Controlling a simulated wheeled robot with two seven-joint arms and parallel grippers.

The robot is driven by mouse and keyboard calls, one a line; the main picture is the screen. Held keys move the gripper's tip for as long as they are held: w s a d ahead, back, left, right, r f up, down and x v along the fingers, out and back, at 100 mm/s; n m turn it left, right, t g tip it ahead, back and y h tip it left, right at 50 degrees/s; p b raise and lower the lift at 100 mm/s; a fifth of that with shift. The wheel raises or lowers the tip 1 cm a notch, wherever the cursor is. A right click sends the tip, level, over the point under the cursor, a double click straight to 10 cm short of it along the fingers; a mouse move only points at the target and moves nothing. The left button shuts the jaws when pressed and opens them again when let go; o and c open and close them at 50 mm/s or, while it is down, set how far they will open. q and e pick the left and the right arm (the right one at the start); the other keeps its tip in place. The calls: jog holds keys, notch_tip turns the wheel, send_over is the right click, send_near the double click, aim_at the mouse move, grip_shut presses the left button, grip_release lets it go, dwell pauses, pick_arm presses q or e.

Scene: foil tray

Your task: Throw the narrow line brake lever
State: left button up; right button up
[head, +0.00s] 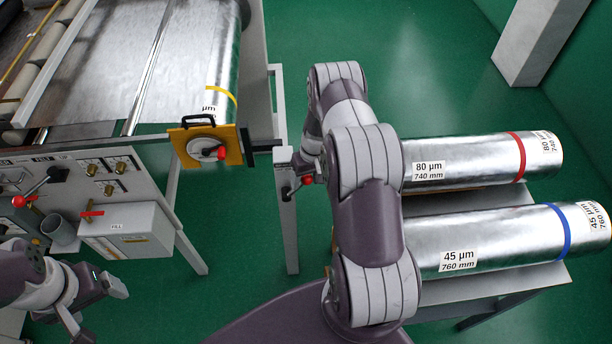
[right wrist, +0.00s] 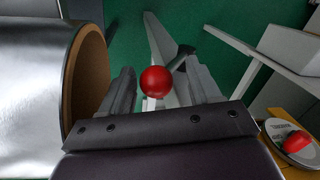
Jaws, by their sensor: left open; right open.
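A lever with a red ball knob (head: 307,181) stands at a grey post (head: 284,158) beside the machine's right end; I take it for the brake lever, though no label is readable. My right gripper (right wrist: 163,90) is open, with the fingers either side of the knob and a visible gap to each. In the head view my right arm partly hides this gripper. My left gripper (head: 100,308) is open and empty at the lower left, below the FILL box.
A yellow plate (head: 236,143) with another red knob (head: 222,153) is on the machine's roller end. The control panel has a red-knobbed lever (head: 18,201) and a FILL box (head: 130,228) with a red handle. Foil rolls marked 80 µm (head: 470,160) and 45 µm (head: 500,240) lie right of my right arm.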

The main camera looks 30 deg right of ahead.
jog(key=shift+w+f, duration=0.1)
jog(key=shift+f, duration=0.1)
jog(key=shift+w+d+f, duration=0.2)
jog(key=shift+d+f, duration=0.05)
jog(key=shift+s+a+r, duration=0.15)
grip_shut()
jog(key=shift+a+r, duration=0.1)
